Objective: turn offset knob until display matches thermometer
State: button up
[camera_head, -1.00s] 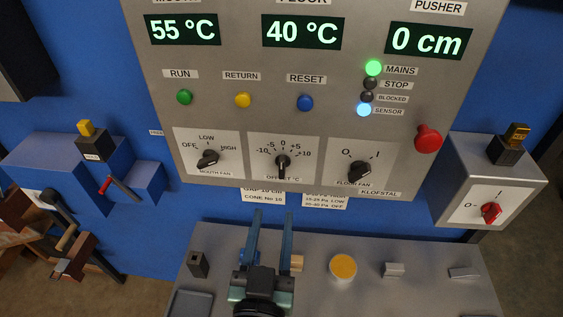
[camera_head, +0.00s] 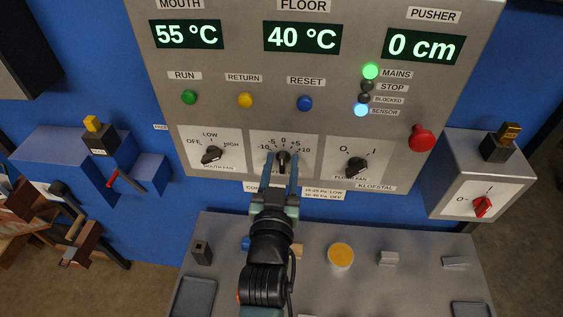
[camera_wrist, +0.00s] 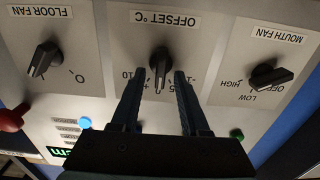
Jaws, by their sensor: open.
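The black offset knob (camera_head: 282,160) sits in the middle of the panel's lower row, on a scale from -10 to +10, its pointer near 0. In the wrist view the picture is upside down and the knob (camera_wrist: 160,62) lies between my fingertips. My gripper (camera_head: 282,158) is open, one finger on each side of the knob, with a gap visible on both sides. The displays read 55 °C for mouth (camera_head: 187,36), 40 °C for floor (camera_head: 302,38) and 0 cm for pusher (camera_head: 424,45). I see no thermometer that I can make out.
The mouth fan knob (camera_head: 211,155) and floor fan knob (camera_head: 357,166) flank the offset knob. A red mushroom button (camera_head: 421,138) is at the right. Below, a grey table (camera_head: 312,285) holds a yellow-topped cup (camera_head: 341,255) and small blocks.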

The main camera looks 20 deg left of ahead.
jog(key=shift+c, duration=0.3)
jog(key=shift+s, duration=0.1)
grip_shut()
jog(key=n, duration=0.4)
jog(key=n+p, duration=0.1)
jog(key=n, duration=0.2)
jog(key=a+n+p, duration=0.1)
jog(key=n, duration=0.3)
jog(key=shift+s+f+n, duration=0.1)
jog(key=shift+n, duration=0.2)
dwell(0.5)
